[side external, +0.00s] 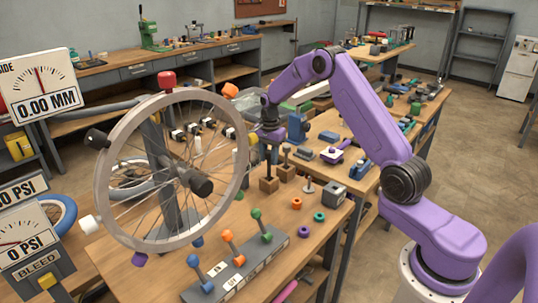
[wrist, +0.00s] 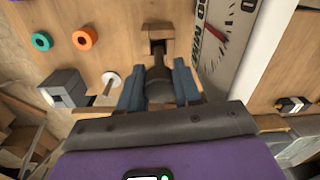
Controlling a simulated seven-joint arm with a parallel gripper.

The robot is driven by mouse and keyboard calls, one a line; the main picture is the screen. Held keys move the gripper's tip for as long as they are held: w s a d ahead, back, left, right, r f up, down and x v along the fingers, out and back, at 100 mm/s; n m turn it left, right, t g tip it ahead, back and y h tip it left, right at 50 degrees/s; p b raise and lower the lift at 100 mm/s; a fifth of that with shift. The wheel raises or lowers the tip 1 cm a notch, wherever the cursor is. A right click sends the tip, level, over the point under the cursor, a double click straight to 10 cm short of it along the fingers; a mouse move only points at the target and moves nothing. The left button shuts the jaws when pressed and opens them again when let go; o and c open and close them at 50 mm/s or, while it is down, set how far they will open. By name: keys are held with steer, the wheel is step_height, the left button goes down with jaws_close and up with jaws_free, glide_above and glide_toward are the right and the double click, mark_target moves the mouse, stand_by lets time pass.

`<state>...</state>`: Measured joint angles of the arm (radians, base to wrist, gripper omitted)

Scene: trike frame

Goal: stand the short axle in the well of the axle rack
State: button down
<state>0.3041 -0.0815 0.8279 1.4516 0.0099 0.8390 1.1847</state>
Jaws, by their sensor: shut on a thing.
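My gripper (side external: 271,152) is shut on a dark grey axle; its blue fingers show in the wrist view (wrist: 158,82). The axle (wrist: 158,88) has a thick head between the fingers and a thinner stem pointing at a small wooden block. That block (side external: 268,184), seemingly part of the axle rack, stands on the bench below my gripper. It shows beyond the stem in the wrist view (wrist: 158,33). A second wooden block (side external: 286,174) beside it has a dark headed rod (side external: 286,152) upright in it. I cannot tell whether the held stem is inside the well.
A large spoked wheel (side external: 110,180) on a stand is close on the left. A white disc with a pin (side external: 309,187), a grey box (side external: 333,194) and an orange ring (side external: 297,203) lie to the right. A grey lever panel (side external: 232,270) is in front.

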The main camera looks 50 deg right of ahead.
steer(key=shift+f, duration=0.6)
steer(key=shift+r, duration=0.2)
steer(key=shift+r, duration=0.45)
steer(key=shift+f, duration=0.6)
stand_by(1.5)
steer(key=c, duration=0.7)
jaws_free()
step_height(320, 180, up, 18)
steer(key=shift+s+f, duration=0.15)
steer(key=shift+f, duration=0.1)
